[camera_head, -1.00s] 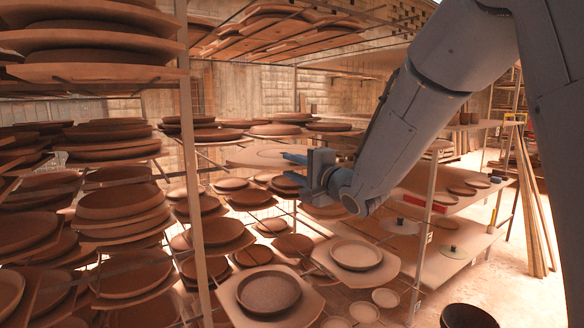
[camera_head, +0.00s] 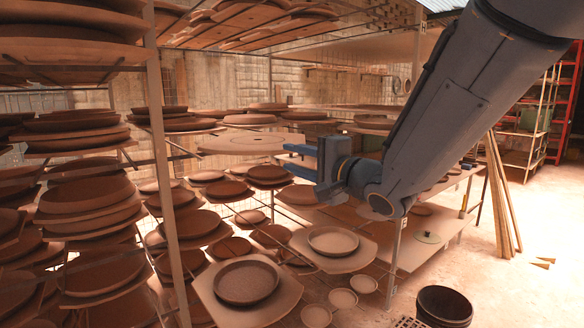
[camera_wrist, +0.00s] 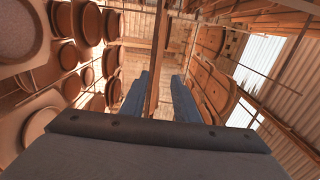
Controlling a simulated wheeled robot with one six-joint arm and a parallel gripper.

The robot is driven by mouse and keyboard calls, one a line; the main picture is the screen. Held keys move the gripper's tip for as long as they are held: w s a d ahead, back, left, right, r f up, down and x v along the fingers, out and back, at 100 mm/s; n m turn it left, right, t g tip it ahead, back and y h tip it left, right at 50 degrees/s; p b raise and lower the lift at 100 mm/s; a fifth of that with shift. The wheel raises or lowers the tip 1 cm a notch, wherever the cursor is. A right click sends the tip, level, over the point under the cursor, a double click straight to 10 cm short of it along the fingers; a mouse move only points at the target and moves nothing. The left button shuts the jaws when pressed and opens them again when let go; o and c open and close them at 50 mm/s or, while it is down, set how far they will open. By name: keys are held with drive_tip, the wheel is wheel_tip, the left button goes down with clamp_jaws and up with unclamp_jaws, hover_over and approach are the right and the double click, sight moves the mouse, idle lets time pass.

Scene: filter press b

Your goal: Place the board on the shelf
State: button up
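My gripper (camera_head: 302,160) is raised in the middle of the head view, its two blue fingers pointing left. The fingers are apart in the wrist view (camera_wrist: 160,100), with no board between them. Many boards carry round clay plates; I cannot tell which one the task means. One board (camera_head: 283,298) with a plate sticks out at the lower middle. Another board (camera_head: 362,261) with a plate lies to its right. A wide round flat piece (camera_head: 240,144) lies behind the fingertips, apart from them as far as I can tell. Racks of shelves (camera_head: 70,73) fill the left side.
A thin metal post (camera_head: 165,175) stands upright at left. A dark bucket (camera_head: 443,305) stands on the floor at lower right. Wooden planks (camera_head: 503,195) lean at right, before a red rack (camera_head: 565,95). The floor at right (camera_head: 530,290) is mostly clear.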

drive_tip(key=shift+d+f, duration=0.1)
drive_tip(key=shift+d, duration=0.05)
drive_tip(key=s+d+f+n+g+h, duration=0.2)
drive_tip(key=d+f+h, duration=0.3)
drive_tip(key=f, duration=0.4)
drive_tip(key=s+d+f+n+g+h, duration=0.2)
drive_tip(key=d+f+h, duration=0.3)
drive_tip(key=f, duration=0.4)
drive_tip(key=s+d+f+n+g, duration=0.3)
drive_tip(key=s+d+f+g, duration=0.1)
drive_tip(key=s+f, duration=0.5)
drive_tip(key=shift+s+n+g, duration=0.4)
drive_tip(key=shift+s+g, duration=0.1)
drive_tip(key=shift+g, duration=0.4)
drive_tip(key=s+f+n+g, duration=0.1)
drive_tip(key=s, duration=0.2)
drive_tip(key=s+f+n+g, duration=0.1)
drive_tip(key=s, duration=0.2)
drive_tip(key=s+a+f+n+g, duration=0.1)
drive_tip(key=s, duration=0.1)
drive_tip(key=shift+s+f+g, duration=0.25)
drive_tip(key=shift+s+g, duration=0.15)
drive_tip(key=c, duration=0.4)
drive_tip(key=shift+s, duration=0.15)
clamp_jaws()
drive_tip(key=shift+a, duration=0.1)
